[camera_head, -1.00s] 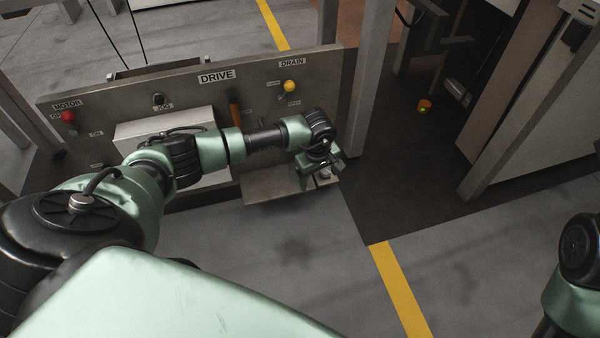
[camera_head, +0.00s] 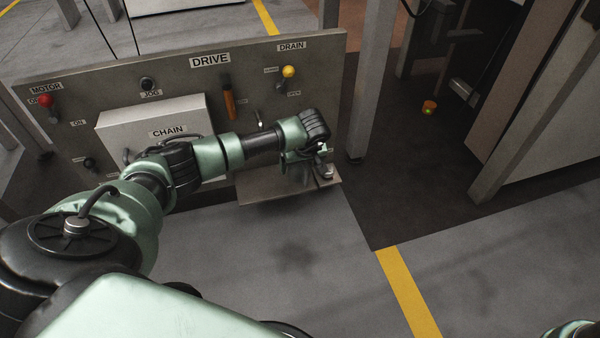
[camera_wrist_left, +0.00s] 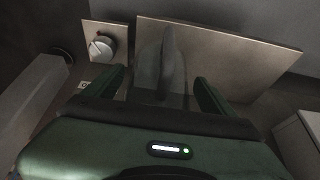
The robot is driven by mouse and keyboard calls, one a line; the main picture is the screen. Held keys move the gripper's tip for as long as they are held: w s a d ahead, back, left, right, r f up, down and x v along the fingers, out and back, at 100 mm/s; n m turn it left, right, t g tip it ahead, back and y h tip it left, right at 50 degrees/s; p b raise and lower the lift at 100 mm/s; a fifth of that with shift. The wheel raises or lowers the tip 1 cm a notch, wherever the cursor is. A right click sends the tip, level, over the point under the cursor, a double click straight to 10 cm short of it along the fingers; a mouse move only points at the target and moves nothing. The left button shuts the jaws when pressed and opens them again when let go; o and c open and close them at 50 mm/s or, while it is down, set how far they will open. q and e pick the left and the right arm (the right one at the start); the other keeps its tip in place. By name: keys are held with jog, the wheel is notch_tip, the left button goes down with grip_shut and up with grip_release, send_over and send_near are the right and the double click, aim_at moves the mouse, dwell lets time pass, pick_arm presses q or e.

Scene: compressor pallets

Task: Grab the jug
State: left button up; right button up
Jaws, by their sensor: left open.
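My left gripper (camera_head: 312,166) is over the small shelf (camera_head: 262,188) at the lower right of the drive panel. In the left wrist view its two green fingers (camera_wrist_left: 158,88) are open and spread apart. A dark grey shape with a raised ridge, which looks like the jug (camera_wrist_left: 165,65), stands between and beyond the fingertips, in front of the pale shelf plate (camera_wrist_left: 235,60). I cannot tell whether the fingers touch it. In the head view my gripper and wrist hide most of that spot. My right gripper is out of view.
The drive panel (camera_head: 190,75) carries a red knob (camera_head: 46,101), a yellow knob (camera_head: 289,72), an orange handle (camera_head: 228,100) and a protruding chain box (camera_head: 150,120). A grey post (camera_head: 370,90) stands right of the shelf. The floor in front is clear.

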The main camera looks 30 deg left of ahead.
pick_arm(q)
jog(key=shift+w+a+f, duration=0.1)
jog(key=shift+w+f, duration=0.05)
jog(key=shift+f, duration=0.2)
jog(key=c, duration=1.5)
jog(key=shift+r, duration=0.2)
